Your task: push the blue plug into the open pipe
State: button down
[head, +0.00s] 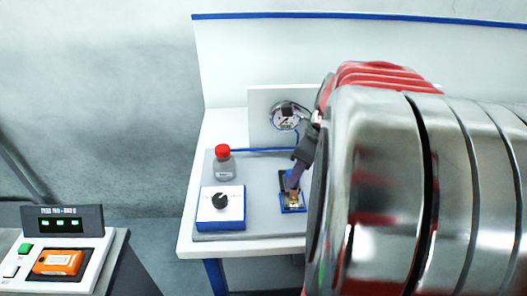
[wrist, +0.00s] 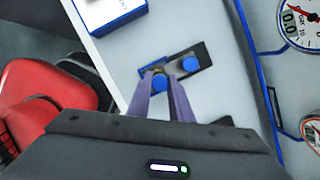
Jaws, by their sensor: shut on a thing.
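My gripper (head: 294,190) points down at a small blue-edged block (head: 292,209) on the bench. In the wrist view, its two purple fingers (wrist: 160,80) are shut on the blue plug (wrist: 159,83), whose round top shows between the tips. The plug is over the blue-edged block, which also shows in the wrist view (wrist: 143,95). A small coppery part, perhaps the open pipe (head: 293,196), shows at the fingertips in the head view. Its mouth is hidden, and I cannot tell whether the plug is in it. A second blue round piece (wrist: 191,63) sits on a dark plate (wrist: 205,52) beside it.
A white-and-blue box with a black knob (head: 220,208) and a red-capped bottle (head: 223,163) stand left of the gripper. A gauge (head: 285,116) is on the panel behind, with a blue line along the bench. A console with an orange device (head: 57,263) is at lower left.

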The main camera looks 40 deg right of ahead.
jog(key=shift+f, duration=0.6)
jog(key=c, duration=1.5)
grip_release()
jog(key=v, duration=1.3)
jog(key=shift+r, duration=0.4)
